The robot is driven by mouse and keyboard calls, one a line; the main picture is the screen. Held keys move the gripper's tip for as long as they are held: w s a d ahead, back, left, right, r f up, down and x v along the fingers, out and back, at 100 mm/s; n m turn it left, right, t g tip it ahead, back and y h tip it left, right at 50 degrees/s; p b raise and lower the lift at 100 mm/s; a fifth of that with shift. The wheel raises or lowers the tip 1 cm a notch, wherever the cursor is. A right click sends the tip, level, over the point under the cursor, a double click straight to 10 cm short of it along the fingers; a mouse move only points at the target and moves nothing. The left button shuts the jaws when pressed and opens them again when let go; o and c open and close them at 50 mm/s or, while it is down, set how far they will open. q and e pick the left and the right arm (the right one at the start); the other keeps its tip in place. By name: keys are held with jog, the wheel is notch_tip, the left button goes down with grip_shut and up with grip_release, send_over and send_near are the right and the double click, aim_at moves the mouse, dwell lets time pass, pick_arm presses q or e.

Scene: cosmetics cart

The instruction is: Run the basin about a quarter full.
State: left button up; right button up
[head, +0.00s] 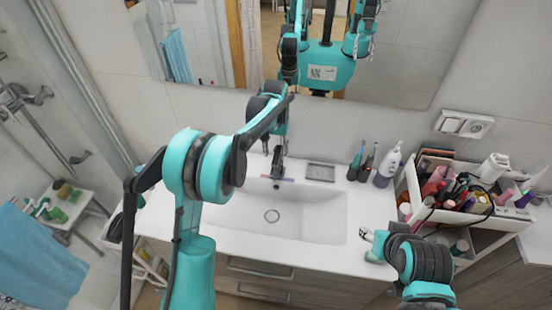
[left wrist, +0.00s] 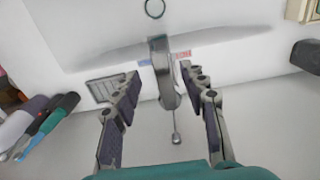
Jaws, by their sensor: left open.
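The drain also shows in the left wrist view (left wrist: 154,8). The grey faucet (head: 277,167) stands at the basin's back edge; in the left wrist view the faucet (left wrist: 161,68) lies between my open fingers, with a thin rod and knob (left wrist: 176,136) and a red and blue mark. My left gripper (left wrist: 161,95) is open, above and behind the faucet. No water stream shows. My right gripper (head: 369,246) is at the counter's right front; its opening is unclear.
Toothbrushes (head: 358,162) and a white-purple bottle (head: 387,165) stand right of the faucet. A crowded cosmetics box (head: 408,187) fills the right end. A soap grid (head: 320,172) lies behind the basin, and a mirror (head: 410,50) is on the wall.

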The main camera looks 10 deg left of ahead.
aim_at(275, 162)
pick_arm(q)
jog(key=shift+f, duration=2.3)
grip_shut()
jog(key=shift+w+r+g, duration=0.35)
jog(key=shift+r+g, duration=0.25)
jog(key=shift+g, duration=0.1)
jog(key=shift+w+r+g, duration=0.3)
jog(key=shift+r+g, duration=0.25)
jog(key=shift+g, duration=0.15)
jog(key=shift+w+r+g+p, duration=0.3)
jog(key=shift+r+g+p, duration=0.15)
jog(key=shift+g, duration=0.25)
grip_release()
notch_tip(275, 162, up, 10)
